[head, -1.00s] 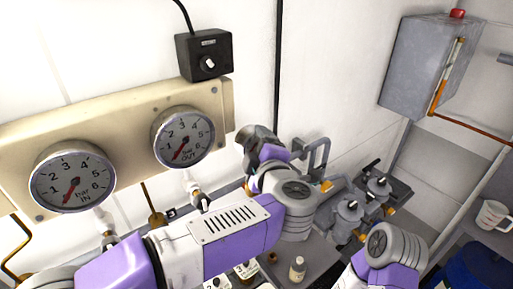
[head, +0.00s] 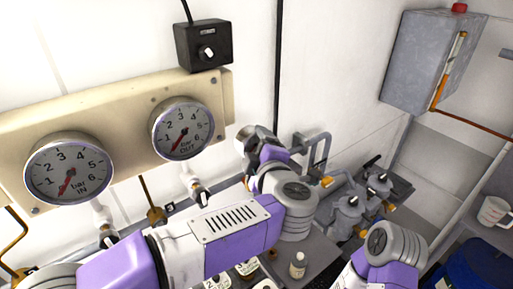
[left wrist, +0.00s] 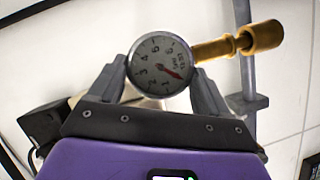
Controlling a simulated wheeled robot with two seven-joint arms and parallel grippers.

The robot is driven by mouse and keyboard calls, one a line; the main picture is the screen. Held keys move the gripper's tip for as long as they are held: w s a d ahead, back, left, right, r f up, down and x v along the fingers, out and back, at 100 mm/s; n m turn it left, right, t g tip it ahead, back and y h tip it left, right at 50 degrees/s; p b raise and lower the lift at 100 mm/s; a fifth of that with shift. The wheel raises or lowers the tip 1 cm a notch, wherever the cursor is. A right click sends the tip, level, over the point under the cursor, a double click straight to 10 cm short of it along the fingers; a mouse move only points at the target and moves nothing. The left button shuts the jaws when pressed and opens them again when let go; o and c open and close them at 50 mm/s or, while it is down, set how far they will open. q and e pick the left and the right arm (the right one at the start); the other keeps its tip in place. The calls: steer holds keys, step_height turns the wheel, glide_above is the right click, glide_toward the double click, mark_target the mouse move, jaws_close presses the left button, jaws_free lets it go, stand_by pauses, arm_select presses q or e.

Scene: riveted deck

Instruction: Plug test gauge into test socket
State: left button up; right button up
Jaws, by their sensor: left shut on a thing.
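The test gauge (left wrist: 160,63) shows in the left wrist view as a small round dial with a red needle. A brass stem (left wrist: 240,40) sticks out from it to the right. My left gripper (left wrist: 162,80) is shut on the gauge, with one finger on each side of the dial. In the head view my left gripper (head: 252,142) is right of the OUT gauge, in front of the wall, and the held gauge is hard to make out there. I cannot pick out the test socket for sure. My right gripper is out of view.
A cream panel carries the IN gauge (head: 68,168) and OUT gauge (head: 182,130). A black switch box (head: 203,45) hangs above. Grey piping and filter housings (head: 345,215) stand right of my left wrist.

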arm_select(q)
steer(key=shift+f+b, duration=0.65)
steer(key=shift+f, duration=0.3)
steer(key=o, duration=1.2)
steer(key=shift+c, duration=0.2)
steer(key=b+v, duration=0.1)
steer(key=v, duration=0.6)
steer(key=shift+s, duration=0.3)
steer(key=shift+d, duration=0.1)
